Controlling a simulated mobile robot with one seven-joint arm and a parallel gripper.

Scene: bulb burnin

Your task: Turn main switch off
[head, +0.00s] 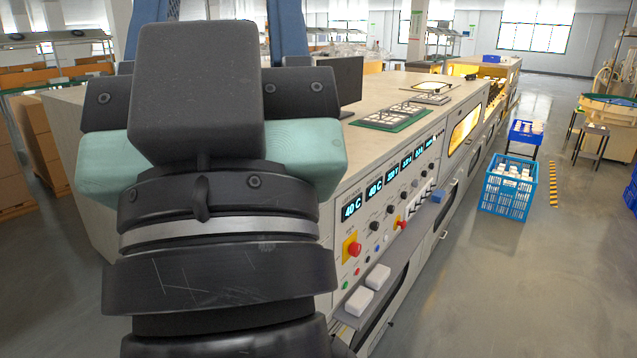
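My gripper (212,150) fills the left foreground, seen from behind as a dark block with teal and black parts; its fingers are hidden, so I cannot see whether it is open or holds anything. The control panel (376,228) is on the side of the long machine to its right. A large red knob on a yellow plate (352,249) is at the panel's near end. A smaller red and yellow control (400,223) is farther along. Neither label is readable, so I cannot tell which is the main switch. My gripper appears apart from both.
Lit displays (375,189) run above the knobs. A ledge (412,232) below the panel holds white blocks (359,301) and a blue block (438,196). A blue crate (508,190) stands on the floor at right. The floor (480,290) beside the machine is clear.

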